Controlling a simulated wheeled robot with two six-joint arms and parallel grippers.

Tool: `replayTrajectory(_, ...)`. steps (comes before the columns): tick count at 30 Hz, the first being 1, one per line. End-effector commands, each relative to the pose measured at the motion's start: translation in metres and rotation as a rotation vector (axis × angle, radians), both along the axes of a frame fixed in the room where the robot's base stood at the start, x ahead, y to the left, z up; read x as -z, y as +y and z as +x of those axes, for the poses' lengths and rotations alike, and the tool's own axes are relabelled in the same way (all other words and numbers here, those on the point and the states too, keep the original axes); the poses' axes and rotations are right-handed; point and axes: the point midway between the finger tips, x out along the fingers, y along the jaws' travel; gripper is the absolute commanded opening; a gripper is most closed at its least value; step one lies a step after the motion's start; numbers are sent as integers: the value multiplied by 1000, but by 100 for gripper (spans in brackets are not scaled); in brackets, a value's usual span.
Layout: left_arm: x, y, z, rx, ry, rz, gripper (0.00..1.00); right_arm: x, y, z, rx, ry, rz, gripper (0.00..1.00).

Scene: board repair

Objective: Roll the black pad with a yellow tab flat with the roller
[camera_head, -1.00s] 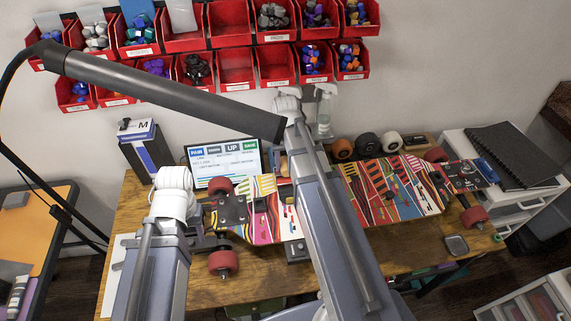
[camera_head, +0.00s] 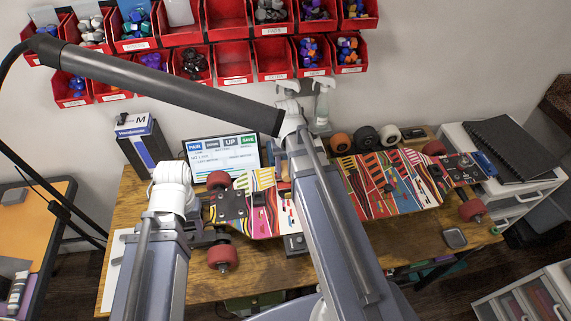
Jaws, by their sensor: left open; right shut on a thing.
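The skateboard deck (camera_head: 262,205) lies bottom side up along the bench, with colourful stripes. I cannot make out the black pad with a yellow tab, nor the roller; my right arm (camera_head: 335,235) crosses in front of the deck and hides its middle. A dark part that looks like my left gripper (camera_head: 206,238) shows beside my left forearm, near the deck's left truck (camera_head: 230,207); its fingertips are not clear. My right gripper is hidden behind my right forearm, whose upper end is above the deck's far edge.
A screen (camera_head: 224,153) and a blue-white box (camera_head: 143,145) stand at the back left. Red bins (camera_head: 231,62) hang above. A dark lamp arm (camera_head: 170,90) crosses the upper left. The bench front (camera_head: 272,265) is partly bare.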

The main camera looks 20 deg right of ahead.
Motion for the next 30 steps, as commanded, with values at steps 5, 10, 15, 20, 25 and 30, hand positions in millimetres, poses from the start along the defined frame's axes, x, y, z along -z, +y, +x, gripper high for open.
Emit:
replayTrajectory(5,-1,0,0,0,0,0,50,-1,2,-7,0,0,0,0)
replayTrajectory(10,-1,0,0,0,0,0,50,-1,2,-5,0,0,0,0)
replayTrajectory(15,0,0,0,0,0,0,50,0,0,3,0,0,0,0)
replayTrajectory(20,1,0,0,0,0,0,50,1,-3,13,0,0,0,0)
replayTrajectory(25,2,0,0,0,0,0,50,2,-4,19,0,0,0,0)
replayTrajectory(30,2,0,0,0,0,0,50,2,-5,19,0,0,1,0)
